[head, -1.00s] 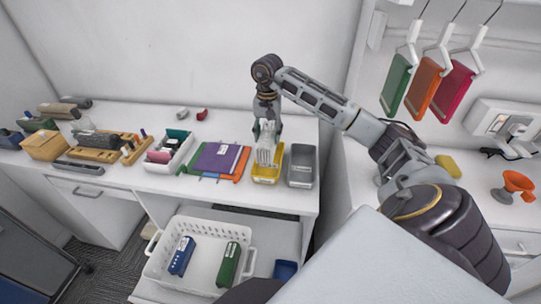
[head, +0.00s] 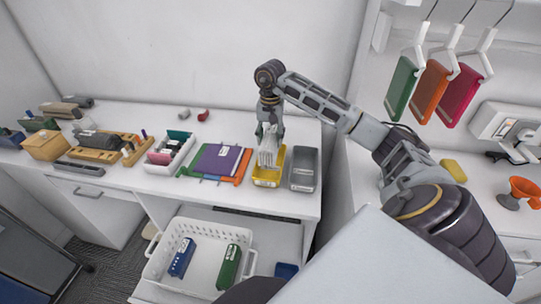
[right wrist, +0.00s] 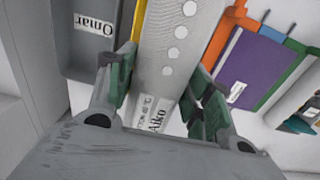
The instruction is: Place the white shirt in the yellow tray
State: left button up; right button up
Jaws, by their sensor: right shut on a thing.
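My right gripper (head: 270,132) is shut on the white shirt (head: 268,156) over the yellow tray (head: 267,182) on the white counter. The shirt hangs upright and hides part of the tray. In the right wrist view the shirt (right wrist: 178,45), pale with a row of white dots, lies between the green-padded fingers (right wrist: 165,95). A bit of yellow rim shows beside it there. I cannot tell whether the shirt touches the tray's floor. My left gripper is out of view.
A grey tray (head: 304,182) stands close on the right, labelled Omar in the wrist view. Purple, green and orange folders (head: 220,162) lie on the left. A white basket (head: 200,262) is below. Green, orange and pink items (head: 430,92) hang at the right.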

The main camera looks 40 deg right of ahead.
jog(key=shift+f+p, duration=0.3)
jog(key=shift+f, duration=1.9)
jog(key=shift+f, duration=1.9)
jog(key=shift+f, duration=0.1)
jog(key=o, duration=1.1)
